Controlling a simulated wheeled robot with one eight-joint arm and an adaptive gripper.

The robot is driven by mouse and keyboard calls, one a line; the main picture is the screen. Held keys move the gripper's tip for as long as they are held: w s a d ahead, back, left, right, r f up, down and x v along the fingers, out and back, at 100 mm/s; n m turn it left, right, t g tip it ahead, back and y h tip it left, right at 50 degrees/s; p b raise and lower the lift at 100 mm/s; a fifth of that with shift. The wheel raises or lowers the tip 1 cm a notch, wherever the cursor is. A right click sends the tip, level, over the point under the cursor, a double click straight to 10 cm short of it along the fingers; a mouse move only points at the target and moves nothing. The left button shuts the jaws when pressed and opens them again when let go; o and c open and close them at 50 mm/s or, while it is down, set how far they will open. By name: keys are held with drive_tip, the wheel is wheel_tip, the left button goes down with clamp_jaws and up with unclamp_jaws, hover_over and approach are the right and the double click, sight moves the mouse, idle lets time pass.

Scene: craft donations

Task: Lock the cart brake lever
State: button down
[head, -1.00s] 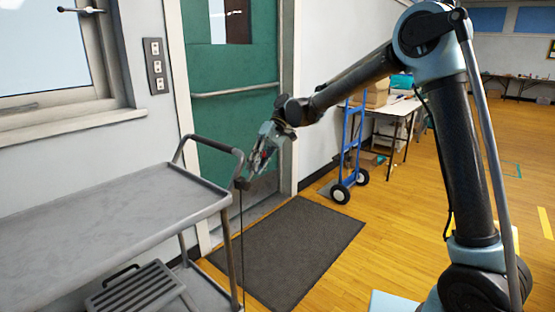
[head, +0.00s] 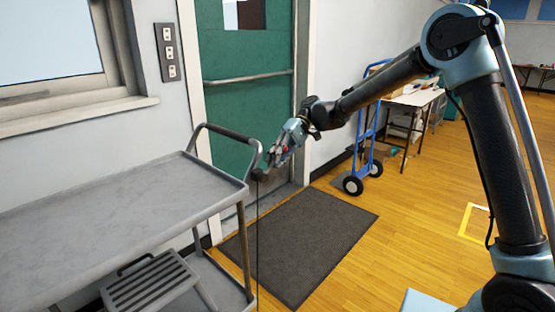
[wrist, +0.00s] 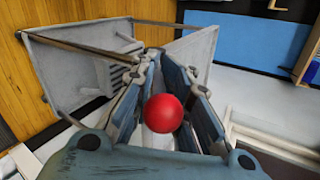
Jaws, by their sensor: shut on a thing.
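The grey cart (head: 110,205) stands at the left in the head view, with its black push handle (head: 232,132) at the door end. The brake lever's red knob (wrist: 163,113) shows between my fingers in the wrist view. My gripper is shut on the knob. The lever's shaft and base are mostly hidden by the fingers, so I cannot tell its exact angle.
A grey step stool (head: 150,286) sits on the cart's lower shelf. A dark mat (head: 300,245) lies before the green door (head: 245,95). A blue hand truck (head: 364,150) and a table (head: 415,98) stand behind my arm. The wooden floor at right is mostly clear.

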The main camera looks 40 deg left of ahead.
drive_tip(key=c, duration=1.6)
unclamp_jaws()
drive_tip(key=shift+c, duration=0.2)
drive_tip(key=v, duration=0.7)
drive_tip(key=shift+w, duration=0.2)
drive_tip(key=shift+d, duration=0.1)
